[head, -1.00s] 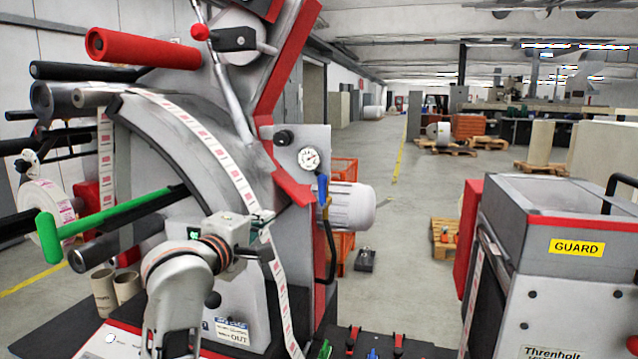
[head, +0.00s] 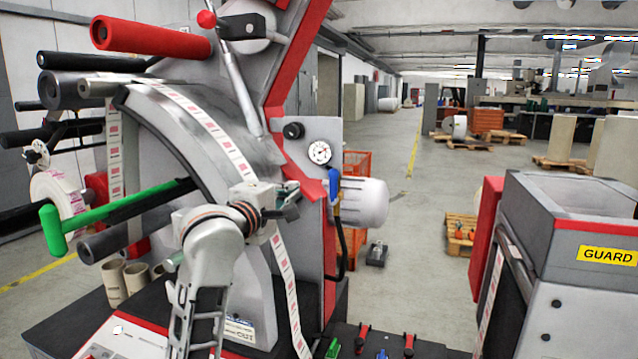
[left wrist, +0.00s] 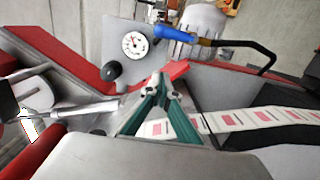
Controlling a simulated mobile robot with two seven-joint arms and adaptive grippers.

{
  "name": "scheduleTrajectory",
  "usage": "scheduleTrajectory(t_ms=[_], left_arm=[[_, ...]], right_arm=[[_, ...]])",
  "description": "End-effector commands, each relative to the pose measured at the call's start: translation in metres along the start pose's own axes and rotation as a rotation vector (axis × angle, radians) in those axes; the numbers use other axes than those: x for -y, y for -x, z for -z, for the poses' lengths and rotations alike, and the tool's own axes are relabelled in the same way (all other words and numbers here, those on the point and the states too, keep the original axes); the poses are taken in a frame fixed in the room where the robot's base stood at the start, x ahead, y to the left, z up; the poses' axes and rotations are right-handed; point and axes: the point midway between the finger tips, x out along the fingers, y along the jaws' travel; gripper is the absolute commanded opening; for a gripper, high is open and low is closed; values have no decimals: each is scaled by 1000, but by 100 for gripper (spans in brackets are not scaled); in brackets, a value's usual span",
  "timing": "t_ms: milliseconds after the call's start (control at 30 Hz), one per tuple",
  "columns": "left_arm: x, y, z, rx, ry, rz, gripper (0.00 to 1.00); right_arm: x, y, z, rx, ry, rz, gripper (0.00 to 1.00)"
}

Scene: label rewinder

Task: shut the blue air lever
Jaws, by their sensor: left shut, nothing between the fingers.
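The blue air lever (head: 334,187) hangs on the right side of the machine's grey panel, just below the round pressure gauge (head: 319,153). It looks roughly upright in the head view. In the left wrist view the lever (left wrist: 174,33) lies across the top, right of the gauge, with a dark hose at its right end. My left gripper (head: 294,202) is to the left of the lever and a little lower, in front of the panel. Its teal fingers (left wrist: 159,80) are shut and empty, apart from the lever. My right gripper is in neither view.
The white label web (head: 281,262) runs down right behind my left gripper. A black knob (head: 293,131) sits left of the gauge. A red frame edge (head: 312,188) lies between gripper and lever. A grey motor (head: 367,203) stands right of the lever, with open floor beyond.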

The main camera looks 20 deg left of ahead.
Motion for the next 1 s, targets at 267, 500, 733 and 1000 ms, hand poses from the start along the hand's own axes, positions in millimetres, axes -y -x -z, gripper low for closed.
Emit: scheduleTrajectory(t_ms=[267,500,733,1000], left_arm=[[-1,-55,1,-1,-4,2,0],[-1,-72,-24,1,-1,0,0],[0,-76,-37,-1,-2,0,0],[0,-76,-38,-1,-1,0,0]], right_arm=[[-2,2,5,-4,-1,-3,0],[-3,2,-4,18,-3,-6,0],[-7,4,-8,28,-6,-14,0],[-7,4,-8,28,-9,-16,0]])
